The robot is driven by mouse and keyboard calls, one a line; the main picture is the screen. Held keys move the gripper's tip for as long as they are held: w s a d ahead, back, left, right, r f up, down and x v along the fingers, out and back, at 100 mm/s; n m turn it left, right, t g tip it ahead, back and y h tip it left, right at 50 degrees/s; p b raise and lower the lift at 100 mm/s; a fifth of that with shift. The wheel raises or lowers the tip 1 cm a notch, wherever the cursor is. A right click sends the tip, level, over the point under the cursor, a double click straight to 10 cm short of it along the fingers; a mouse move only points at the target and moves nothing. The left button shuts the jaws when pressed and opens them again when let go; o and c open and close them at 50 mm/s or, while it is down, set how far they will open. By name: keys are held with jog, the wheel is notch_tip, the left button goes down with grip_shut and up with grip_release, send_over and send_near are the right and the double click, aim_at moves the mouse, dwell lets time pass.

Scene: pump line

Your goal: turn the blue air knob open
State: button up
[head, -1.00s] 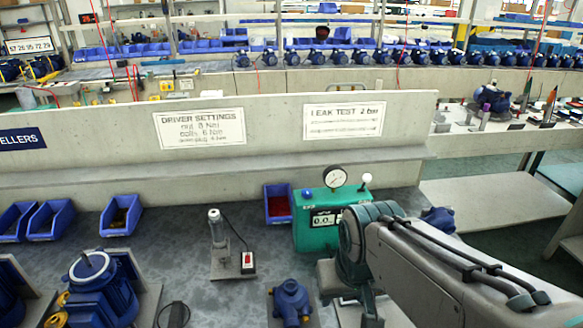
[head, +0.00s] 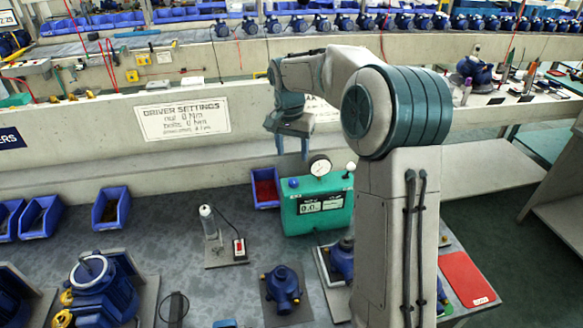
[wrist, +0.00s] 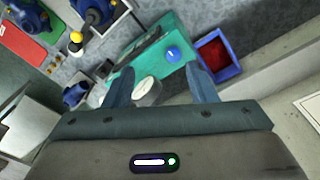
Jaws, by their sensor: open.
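The blue air knob (head: 293,183) is a small round knob on the top left of the green leak test box (head: 316,212). In the wrist view, the blue knob (wrist: 173,54) lies just beyond the fingertips, a little right of the middle between them. My gripper (head: 292,152) points down above and behind the box, apart from the knob. In the wrist view my gripper (wrist: 160,68) is open, with nothing between its fingers. The knob's turned position cannot be made out.
A round pressure gauge (head: 320,166) stands on the box, close to the fingers. A white ball-topped lever (head: 350,168) is at its right. A blue bin with red contents (head: 265,188) stands left of the box. A low wall (head: 150,160) runs behind.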

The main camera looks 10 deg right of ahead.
jog(key=m+p, duration=0.1)
jog(key=m, duration=0.1)
send_over(293, 180)
jog(key=f, duration=0.1)
jog(key=shift+y, duration=0.3)
notch_tip(293, 180, down, 14)
jog(key=p, duration=0.3)
jog(key=shift+s, duration=0.1)
jog(key=c, duration=1)
